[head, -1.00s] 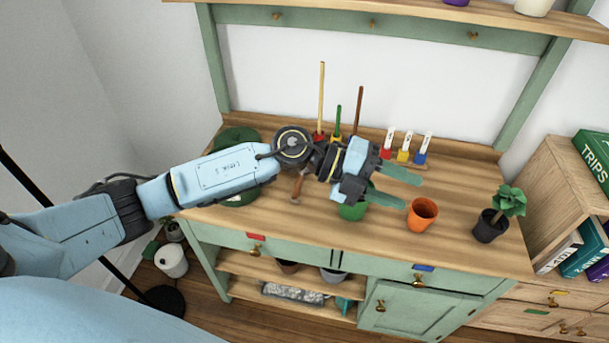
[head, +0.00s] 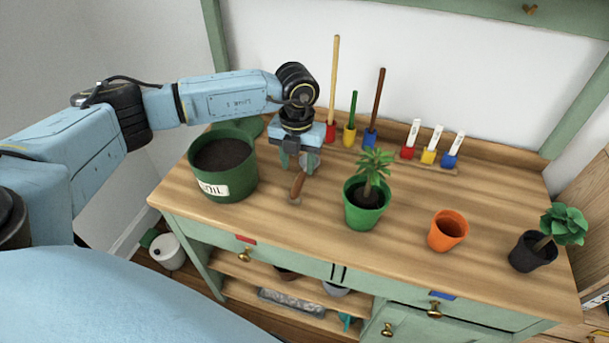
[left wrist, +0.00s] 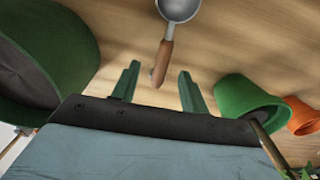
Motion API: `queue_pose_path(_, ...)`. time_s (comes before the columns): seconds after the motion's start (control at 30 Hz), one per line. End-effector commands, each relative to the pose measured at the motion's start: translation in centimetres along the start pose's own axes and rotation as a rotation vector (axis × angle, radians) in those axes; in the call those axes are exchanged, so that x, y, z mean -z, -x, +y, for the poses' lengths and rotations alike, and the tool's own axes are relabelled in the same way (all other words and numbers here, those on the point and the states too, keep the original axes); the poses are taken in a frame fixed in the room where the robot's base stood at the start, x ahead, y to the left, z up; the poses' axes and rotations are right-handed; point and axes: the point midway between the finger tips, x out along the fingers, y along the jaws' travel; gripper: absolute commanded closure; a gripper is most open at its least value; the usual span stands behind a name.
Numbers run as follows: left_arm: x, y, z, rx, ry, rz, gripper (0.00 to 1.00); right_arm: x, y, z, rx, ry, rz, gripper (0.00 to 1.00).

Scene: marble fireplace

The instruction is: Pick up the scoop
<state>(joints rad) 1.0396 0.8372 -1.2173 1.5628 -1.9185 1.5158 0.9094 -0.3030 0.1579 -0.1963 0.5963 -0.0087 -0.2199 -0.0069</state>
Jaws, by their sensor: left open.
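The scoop has a brown wooden handle (head: 297,187) and a grey metal bowl (left wrist: 179,7). It lies on the wooden bench top, handle toward the front edge. My left gripper (head: 298,163) is open, pointing down above the scoop, and hides most of the bowl in the head view. In the left wrist view the green fingers (left wrist: 158,84) stand apart, with the handle's end showing between their tips. Nothing is held, and I cannot tell the exact height of the fingers over the handle. My right gripper is not in view.
A large green pot of soil (head: 223,170) stands close left of the gripper. A green pot with a plant (head: 366,205) stands to the right, then an orange pot (head: 447,232) and a dark pot (head: 530,252). Upright tools in colored holders (head: 349,136) stand behind.

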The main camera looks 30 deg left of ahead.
Motion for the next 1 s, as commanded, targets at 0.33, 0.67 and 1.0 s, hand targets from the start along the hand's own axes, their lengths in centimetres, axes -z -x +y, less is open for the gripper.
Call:
queue_pose_path(0.33,0.1,-2.7,-0.2,0.002,-0.001,0.001,0.55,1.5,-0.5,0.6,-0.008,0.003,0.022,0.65)
queue_pose_path(0.67,0.2,-6.4,-0.5,0.002,0.0,0.0,0.55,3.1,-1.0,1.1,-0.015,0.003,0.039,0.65)
queue_pose_path(1.0,0.2,-6.3,-0.5,0.003,0.0,0.0,0.79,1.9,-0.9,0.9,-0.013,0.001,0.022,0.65)
